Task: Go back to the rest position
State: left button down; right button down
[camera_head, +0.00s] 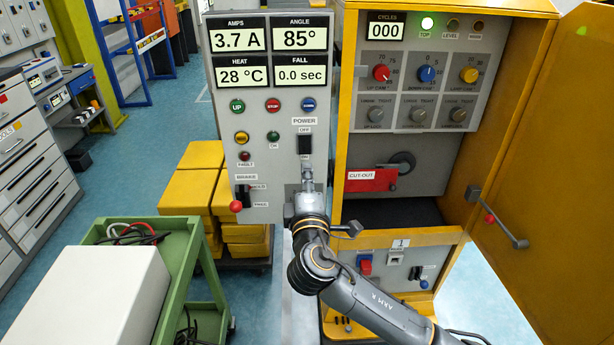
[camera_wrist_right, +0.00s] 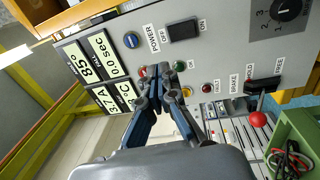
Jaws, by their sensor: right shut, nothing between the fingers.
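My right gripper (camera_head: 307,178) is in front of the grey control panel (camera_head: 262,160), just below the black power switch (camera_head: 305,144). In the wrist view my right gripper (camera_wrist_right: 172,72) is shut with its fingertips together and nothing between them. It points at the panel near the small lamps; I cannot tell whether it touches. The displays read 3.7 A, 85°, 28 °C and 0.0 sec. The brake lever's red knob (camera_head: 236,206) is at the panel's lower left; it also shows in the wrist view (camera_wrist_right: 258,119). My left gripper is not in view.
The yellow cabinet (camera_head: 342,100) stands right of the panel, its door (camera_head: 565,150) open to the right. The green TOP lamp (camera_head: 427,23) is lit. A green cart (camera_head: 185,255) with a white box (camera_head: 95,295) stands at left front. Yellow blocks (camera_head: 190,193) are stacked behind.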

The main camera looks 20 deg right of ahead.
dwell(0.5)
notch_tip(320, 180, down, 25)
jog(key=d+g+y, duration=0.2)
jog(key=g, duration=0.3)
jog(key=s+d+f+m+g, duration=0.1)
jog(key=s+f+g, duration=0.1)
jog(key=s+f, duration=0.35)
jog(key=s+d+f+m+g+y, duration=0.1)
jog(key=s+f+m, duration=0.1)
jog(key=f, duration=0.7)
jog(key=s+f+m+g, duration=0.15)
jog(key=s+f, duration=0.25)
jog(key=f, duration=0.4)
jog(key=s+d+f+m+g+y, duration=0.1)
jog(key=s+f+m+g, duration=0.1)
jog(key=s+f, duration=0.7)
jog(key=s+f+m+g+y, duration=0.1)
jog(key=s+f+m+g, duration=0.15)
jog(key=s+f, duration=0.6)
jog(key=s+f+m+g, duration=0.1)
jog(key=s+f, duration=0.1)
jog(key=s, duration=1)
jog(key=s+f+m+g, duration=0.2)
jog(key=s, duration=0.9)
jog(key=shift+s, duration=0.35)
